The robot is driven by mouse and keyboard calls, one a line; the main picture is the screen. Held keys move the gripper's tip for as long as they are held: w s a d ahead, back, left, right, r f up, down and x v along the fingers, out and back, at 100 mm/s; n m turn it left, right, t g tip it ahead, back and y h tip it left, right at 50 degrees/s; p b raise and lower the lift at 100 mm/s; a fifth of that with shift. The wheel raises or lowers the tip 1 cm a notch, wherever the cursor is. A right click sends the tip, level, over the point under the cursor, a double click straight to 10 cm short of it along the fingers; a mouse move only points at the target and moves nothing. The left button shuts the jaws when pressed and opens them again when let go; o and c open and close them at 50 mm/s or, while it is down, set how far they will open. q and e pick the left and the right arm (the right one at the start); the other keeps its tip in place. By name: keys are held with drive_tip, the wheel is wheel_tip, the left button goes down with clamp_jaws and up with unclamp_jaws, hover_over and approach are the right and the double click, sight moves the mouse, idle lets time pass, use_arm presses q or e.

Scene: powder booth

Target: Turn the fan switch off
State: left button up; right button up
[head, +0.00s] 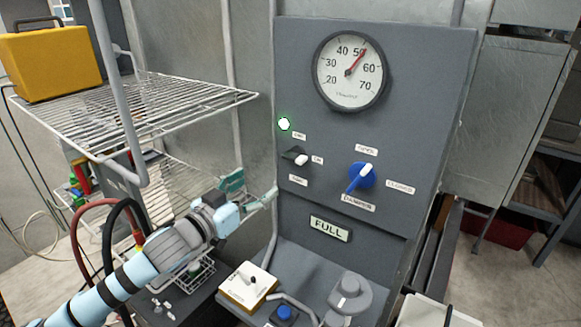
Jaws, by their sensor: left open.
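The fan switch (296,157) is a small dark knob with a pale tip on the left part of the grey control panel (420,110). Its pale tip points right, toward a small label that appears to read ON; the labels above and below it are too small to read surely. A lamp (284,124) above it glows green-white. My left gripper (252,187) is open and empty, below and left of the switch and apart from it in the picture. Its fingers point toward the panel's left edge. My right gripper is not in view.
A blue damper knob (361,177) sits right of the switch, under a round gauge (350,71) reading a little above 50. Below are a FULL sign (330,228), a toggle box (248,287) and a grey knob (350,292). A wire rack (150,105) with a yellow case (52,62) stands left.

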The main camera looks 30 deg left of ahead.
sight(291, 158)
use_arm(q)
drive_tip(key=w, duration=0.4)
drive_tip(key=w+d, duration=0.1)
drive_tip(key=w, duration=0.4)
drive_tip(key=w+d+b, duration=0.1)
drive_tip(key=w, duration=0.4)
drive_tip(key=shift+w+d+r, duration=0.1)
drive_tip(key=shift+r, duration=0.05)
drive_tip(key=shift+c, duration=0.2)
drive_tip(key=c, duration=1.1)
